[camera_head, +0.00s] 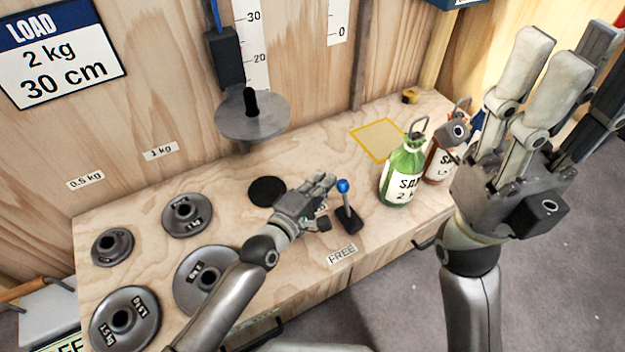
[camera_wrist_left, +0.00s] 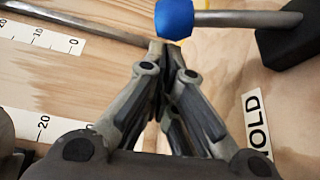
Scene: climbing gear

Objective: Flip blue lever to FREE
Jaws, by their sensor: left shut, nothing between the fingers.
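The lever has a blue ball knob (camera_head: 343,187), a metal rod and a dark base (camera_head: 347,222) near the bench's front edge. The HOLD label (camera_wrist_left: 257,125) shows in the left wrist view, beside the fingers. My left gripper (camera_head: 326,181) is shut and empty, just left of the knob. In the left wrist view the knob (camera_wrist_left: 174,20) lies just beyond the closed fingertips (camera_wrist_left: 165,70); I cannot tell whether they touch. My right gripper (camera_head: 565,60) is raised at the right with its fingers spread, empty.
A green bottle (camera_head: 402,172) and a brown one (camera_head: 437,166) stand right of the lever. Several grey weight discs (camera_head: 125,318) lie at the left. A hanging plate (camera_head: 252,117) is at the back. A yellow square (camera_head: 379,139) marks bare bench.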

